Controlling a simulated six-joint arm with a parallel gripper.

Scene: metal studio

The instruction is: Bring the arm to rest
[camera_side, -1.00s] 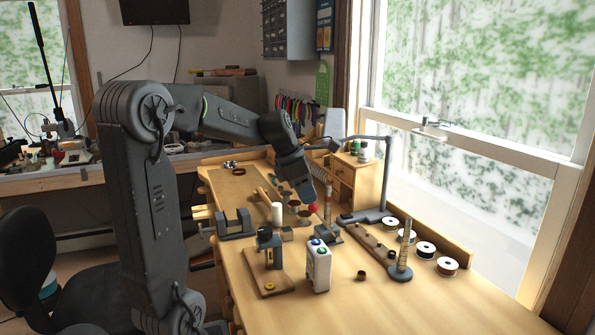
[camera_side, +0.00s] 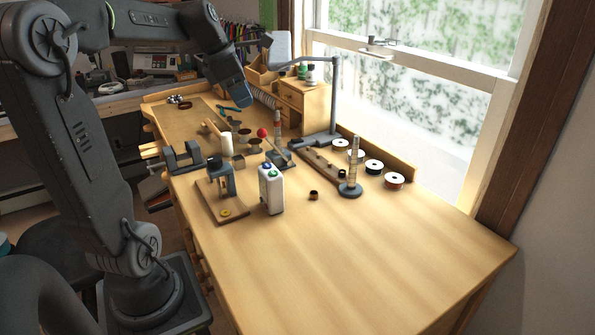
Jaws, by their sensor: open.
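My dark grey arm reaches in from the left of the side view, over the far part of the wooden workbench (camera_side: 350,255). My gripper (camera_side: 244,106) hangs at its end, tilted down, above the cluster of small items. It is small and dark here; its jaws are apart and nothing shows between them. A red ball (camera_side: 262,132) on a small stand is below and to the right of it. A clear gap shows between the gripper and the ball in the picture.
A white box (camera_side: 271,190), a small press on a wooden base (camera_side: 222,195), a grey vise (camera_side: 182,158) and a white cylinder (camera_side: 227,145) stand on the bench. A lamp (camera_side: 334,100) and several spools line the window side. The near bench is clear.

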